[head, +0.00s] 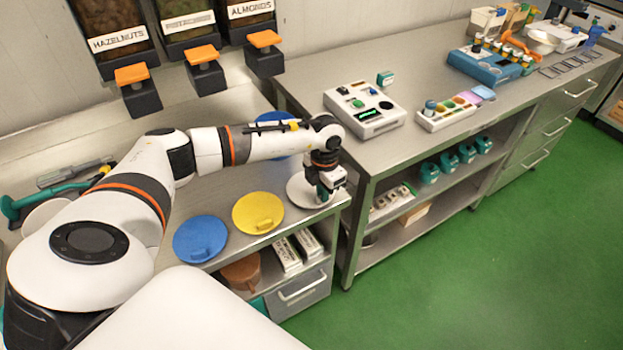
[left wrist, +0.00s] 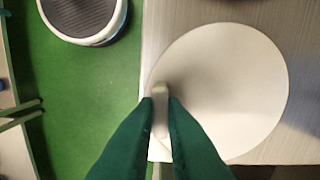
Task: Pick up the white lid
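The white lid (head: 297,193) lies at the front right corner of the low steel counter, beside the yellow lid. In the left wrist view the lid (left wrist: 235,85) is a large pale disc, with its upright handle (left wrist: 160,95) near the disc's left side. My left gripper (head: 327,192) points down over the lid and hides part of it. Its green fingers (left wrist: 161,102) stand on both sides of the handle, close against it, with no clear gap. The lid seems to rest on the counter. My right gripper is out of view.
A yellow lid (head: 258,213) and a blue lid (head: 200,239) lie to the left; another blue lid (head: 272,120) is partly behind my arm. A taller steel table (head: 430,85) with a control box (head: 364,108) stands close on the right. Dispensers (head: 132,75) hang behind.

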